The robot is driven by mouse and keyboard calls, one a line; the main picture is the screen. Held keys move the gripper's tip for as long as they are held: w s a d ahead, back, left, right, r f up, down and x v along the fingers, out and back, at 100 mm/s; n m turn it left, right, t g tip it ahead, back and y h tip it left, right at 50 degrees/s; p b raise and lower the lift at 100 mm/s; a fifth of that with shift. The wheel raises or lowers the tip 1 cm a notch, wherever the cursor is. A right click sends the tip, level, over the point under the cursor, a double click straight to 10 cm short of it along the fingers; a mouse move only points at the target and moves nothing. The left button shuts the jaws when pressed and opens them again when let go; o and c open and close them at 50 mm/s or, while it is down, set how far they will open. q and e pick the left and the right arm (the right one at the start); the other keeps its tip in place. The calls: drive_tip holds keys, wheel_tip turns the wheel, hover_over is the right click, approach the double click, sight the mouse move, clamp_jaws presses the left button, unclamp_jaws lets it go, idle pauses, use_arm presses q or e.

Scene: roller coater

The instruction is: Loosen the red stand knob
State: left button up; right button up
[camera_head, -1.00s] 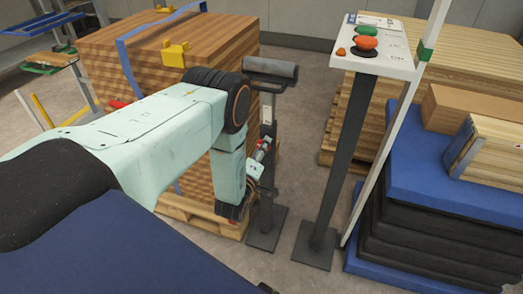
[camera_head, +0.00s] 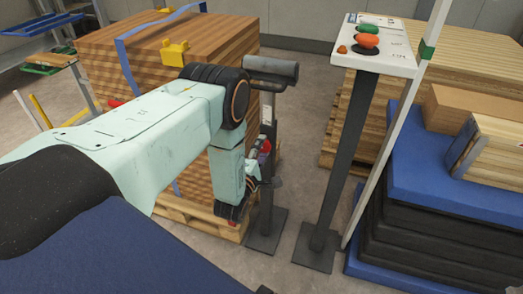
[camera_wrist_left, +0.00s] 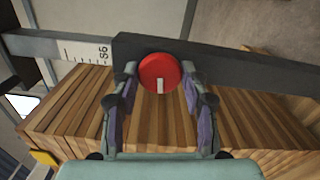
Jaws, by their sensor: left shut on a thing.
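The red stand knob (camera_wrist_left: 158,74) is a round red disc with a short white mark near its lower edge, on the dark post (camera_wrist_left: 235,66) in the left wrist view. My left gripper (camera_wrist_left: 159,68) has one finger at each side of the knob and is shut on it. In the head view the knob (camera_head: 265,146) is small, at the upright of the roller stand (camera_head: 268,110), partly hidden by my left wrist and gripper (camera_head: 260,160). My right gripper is not in view.
A stack of wooden boards (camera_head: 120,52) on a pallet stands behind my left arm. A control stand (camera_head: 338,150) with green and red buttons is to the right of the roller stand. A blue-topped stack (camera_head: 425,180) is at the right. Floor shows between them.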

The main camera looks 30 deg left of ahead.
use_arm(q)
drive_tip(key=shift+d, duration=0.1)
idle(0.3)
drive_tip(key=o, duration=1.1)
drive_tip(key=shift+o, duration=0.2)
drive_tip(key=v, duration=1.2)
